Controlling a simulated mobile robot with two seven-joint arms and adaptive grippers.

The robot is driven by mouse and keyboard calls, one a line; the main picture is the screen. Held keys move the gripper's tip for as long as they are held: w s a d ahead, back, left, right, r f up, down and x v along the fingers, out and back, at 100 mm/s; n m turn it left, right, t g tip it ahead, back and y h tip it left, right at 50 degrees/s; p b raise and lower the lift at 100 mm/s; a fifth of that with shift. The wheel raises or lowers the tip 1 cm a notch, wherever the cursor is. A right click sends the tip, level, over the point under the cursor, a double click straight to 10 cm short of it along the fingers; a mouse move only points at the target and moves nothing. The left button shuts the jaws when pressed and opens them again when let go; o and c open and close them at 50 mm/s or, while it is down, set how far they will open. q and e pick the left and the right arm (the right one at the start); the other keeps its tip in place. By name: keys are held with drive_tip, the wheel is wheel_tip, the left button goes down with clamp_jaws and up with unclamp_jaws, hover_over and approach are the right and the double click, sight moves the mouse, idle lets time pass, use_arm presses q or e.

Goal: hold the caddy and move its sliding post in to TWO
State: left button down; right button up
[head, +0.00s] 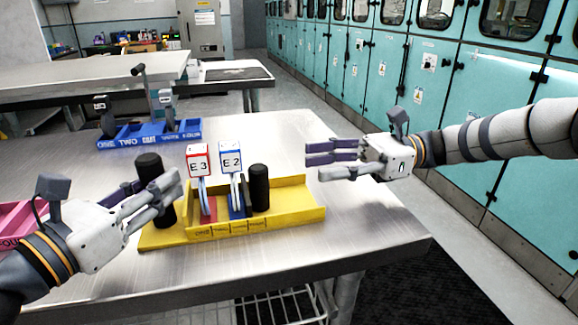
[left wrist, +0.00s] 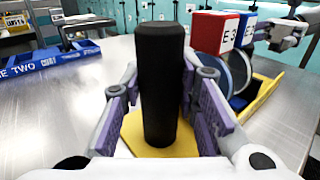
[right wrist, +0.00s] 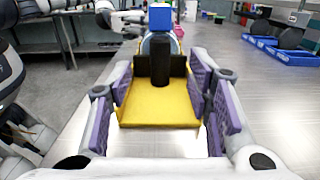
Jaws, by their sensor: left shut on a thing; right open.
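The yellow caddy (head: 285,222) lies on the metal table with two black posts on it. My left gripper (head: 160,197) is shut on the left black post (head: 149,165), which also stands upright between the fingers in the left wrist view (left wrist: 161,85). The other black post (head: 260,188) stands upright right of the blue module E2 (head: 231,156). The red module E3 (head: 198,160) stands left of E2. My right gripper (head: 335,160) is open and empty beyond the caddy's right end. In the right wrist view, the caddy's bare end (right wrist: 158,105) and the post (right wrist: 160,62) show between the fingers.
A blue caddy (head: 150,133) marked TWO stands further back on the table. A pink tray (head: 15,215) is at the left edge. The table (head: 370,235) is clear right of the yellow caddy. Teal cabinets (head: 400,75) line the right side.

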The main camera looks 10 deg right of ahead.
drive_tip(key=shift+d, duration=1.1)
